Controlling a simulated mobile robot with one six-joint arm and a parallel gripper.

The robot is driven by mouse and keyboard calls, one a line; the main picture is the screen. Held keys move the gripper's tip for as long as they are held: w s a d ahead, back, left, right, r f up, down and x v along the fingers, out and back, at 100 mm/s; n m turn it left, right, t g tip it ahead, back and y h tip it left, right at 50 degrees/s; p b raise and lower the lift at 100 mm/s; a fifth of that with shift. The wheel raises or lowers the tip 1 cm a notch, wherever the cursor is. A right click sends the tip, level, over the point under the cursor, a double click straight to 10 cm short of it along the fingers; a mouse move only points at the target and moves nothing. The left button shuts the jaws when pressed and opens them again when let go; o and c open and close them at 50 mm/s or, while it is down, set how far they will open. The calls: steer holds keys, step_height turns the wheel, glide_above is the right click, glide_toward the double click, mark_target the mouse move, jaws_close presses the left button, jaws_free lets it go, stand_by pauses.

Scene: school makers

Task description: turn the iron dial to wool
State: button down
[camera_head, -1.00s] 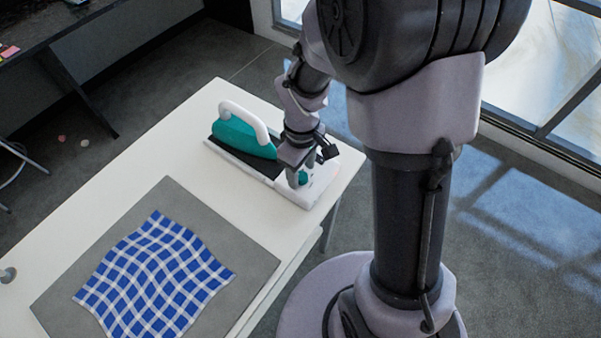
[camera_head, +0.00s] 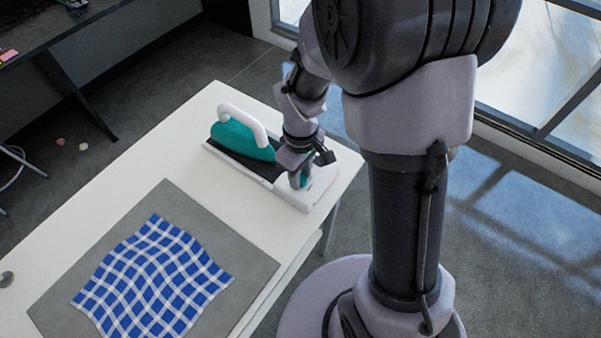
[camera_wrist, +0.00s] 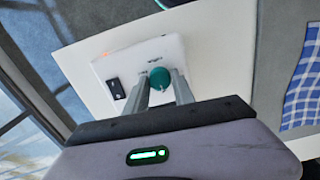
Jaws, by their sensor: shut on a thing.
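The teal iron dial (camera_wrist: 160,77) sits on the white iron base (camera_wrist: 117,63). In the wrist view my gripper (camera_wrist: 160,82) is shut on the dial, with one finger on each side of it. Small label marks show on the base around the dial, but they are too small to read. In the head view my gripper (camera_head: 296,181) is at the right end of the base and hides most of the dial. The teal iron (camera_head: 240,140) with its white handle rests on the dark plate at the left part of the base.
The white table (camera_head: 190,115) carries a grey mat (camera_head: 245,262) with a blue checked cloth (camera_head: 155,275) on it. A black switch (camera_wrist: 115,88) is on the base beside the dial. A dark desk (camera_head: 35,30) stands at the back left.

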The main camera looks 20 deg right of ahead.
steer(key=m+b, duration=0.1)
steer(key=m, duration=0.4)
steer(key=shift+m, duration=0.4)
steer(key=m+b, duration=0.1)
steer(key=m, duration=0.5)
steer(key=m+b, duration=0.2)
steer(key=m, duration=0.3)
steer(key=shift+m, duration=0.3)
steer(key=m+b, duration=0.1)
steer(key=m, duration=0.4)
steer(key=shift+m+b, duration=0.3)
steer(key=shift+b, duration=0.1)
steer(key=c, duration=1.1)
jaws_free()
steer(key=shift+o, duration=0.2)
